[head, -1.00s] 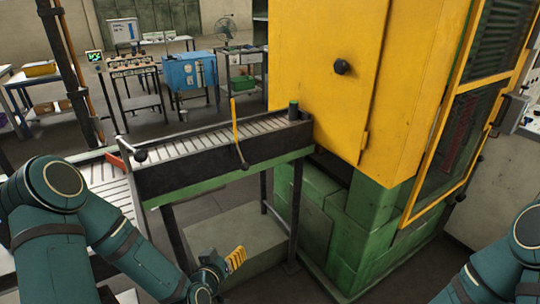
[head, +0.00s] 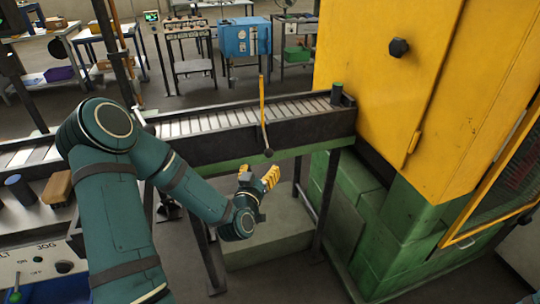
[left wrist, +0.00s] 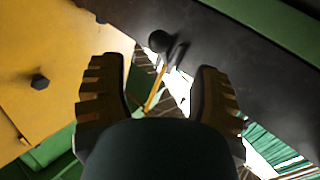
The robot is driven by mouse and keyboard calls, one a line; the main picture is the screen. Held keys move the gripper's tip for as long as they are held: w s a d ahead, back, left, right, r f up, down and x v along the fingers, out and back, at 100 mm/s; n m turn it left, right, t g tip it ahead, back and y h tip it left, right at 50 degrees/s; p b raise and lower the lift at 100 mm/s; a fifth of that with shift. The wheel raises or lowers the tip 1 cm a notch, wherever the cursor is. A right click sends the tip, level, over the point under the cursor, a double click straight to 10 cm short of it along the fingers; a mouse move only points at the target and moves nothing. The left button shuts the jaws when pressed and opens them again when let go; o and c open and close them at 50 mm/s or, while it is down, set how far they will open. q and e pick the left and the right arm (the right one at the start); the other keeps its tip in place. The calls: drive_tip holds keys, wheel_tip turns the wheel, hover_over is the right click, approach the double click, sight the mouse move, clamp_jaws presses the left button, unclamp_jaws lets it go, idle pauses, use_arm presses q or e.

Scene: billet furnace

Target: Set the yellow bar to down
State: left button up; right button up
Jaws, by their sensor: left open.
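The yellow bar (head: 262,102) stands nearly upright against the near side of the roller conveyor (head: 235,142). A dark lever end with a black ball (head: 268,153) is at its foot. My left gripper (head: 272,177) is just below the ball, in front of the conveyor's side. In the left wrist view its two ribbed yellow fingers (left wrist: 157,78) are spread, with nothing between them. The black ball (left wrist: 160,41) and the yellow bar (left wrist: 154,90) appear beyond the gap, apart from the fingers. My right gripper is out of view.
The yellow furnace cabinet (head: 380,90) on its green base (head: 385,235) stands to the right of the conveyor. Under the conveyor are legs and a grey block (head: 265,240). A control panel (head: 45,245) is at lower left. Workbenches stand at the back.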

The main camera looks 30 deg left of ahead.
sight(267, 156)
use_arm(q)
drive_tip(key=x, duration=0.8)
drive_tip(key=shift+w, duration=0.25)
clamp_jaws()
